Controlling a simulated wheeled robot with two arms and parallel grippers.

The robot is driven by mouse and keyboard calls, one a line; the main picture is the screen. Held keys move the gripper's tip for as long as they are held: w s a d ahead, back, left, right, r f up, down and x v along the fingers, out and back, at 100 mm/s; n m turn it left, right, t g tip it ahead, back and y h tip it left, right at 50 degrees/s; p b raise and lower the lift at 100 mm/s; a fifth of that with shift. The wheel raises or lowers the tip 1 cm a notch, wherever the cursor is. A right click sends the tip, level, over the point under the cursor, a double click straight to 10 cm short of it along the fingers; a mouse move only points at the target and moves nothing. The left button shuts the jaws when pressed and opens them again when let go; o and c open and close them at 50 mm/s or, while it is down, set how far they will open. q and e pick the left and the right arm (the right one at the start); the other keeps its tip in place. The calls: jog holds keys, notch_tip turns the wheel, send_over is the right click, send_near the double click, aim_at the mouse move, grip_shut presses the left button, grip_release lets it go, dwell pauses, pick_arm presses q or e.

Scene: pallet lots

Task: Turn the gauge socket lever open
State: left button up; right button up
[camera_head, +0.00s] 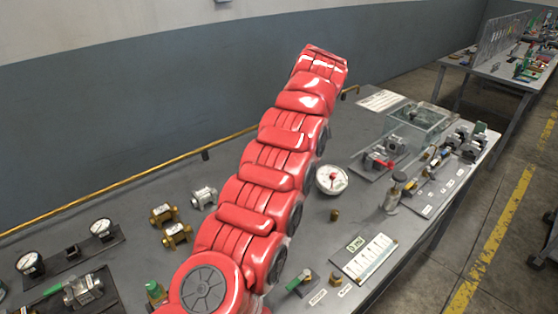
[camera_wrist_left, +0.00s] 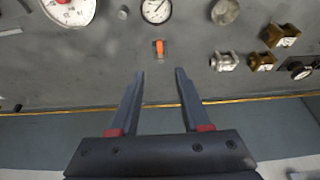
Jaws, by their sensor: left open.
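In the left wrist view, a small lever with an orange handle (camera_wrist_left: 159,47) stands on the grey bench top, just beside a round white gauge (camera_wrist_left: 156,10). The orange handle points roughly along the line between my fingers. My left gripper (camera_wrist_left: 160,73) is open and empty. Its two dark fingers are spread to either side of the lever's line, and the lever lies a little beyond the fingertips, apart from them. In the head view my red arm covers this part of the bench, so lever and gripper are hidden there. My right gripper is not in view.
A brass rail (camera_head: 120,176) runs along the bench's back edge, near the wall. A silver fitting (camera_wrist_left: 223,62) and brass fittings (camera_wrist_left: 262,61) lie right of the lever in the wrist view. A larger gauge (camera_head: 332,179) and a clear box (camera_head: 424,118) stand right of my arm.

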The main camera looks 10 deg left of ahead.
pick_arm(q)
jog(key=shift+p+v, duration=0.6)
jog(key=shift+v, duration=1.2)
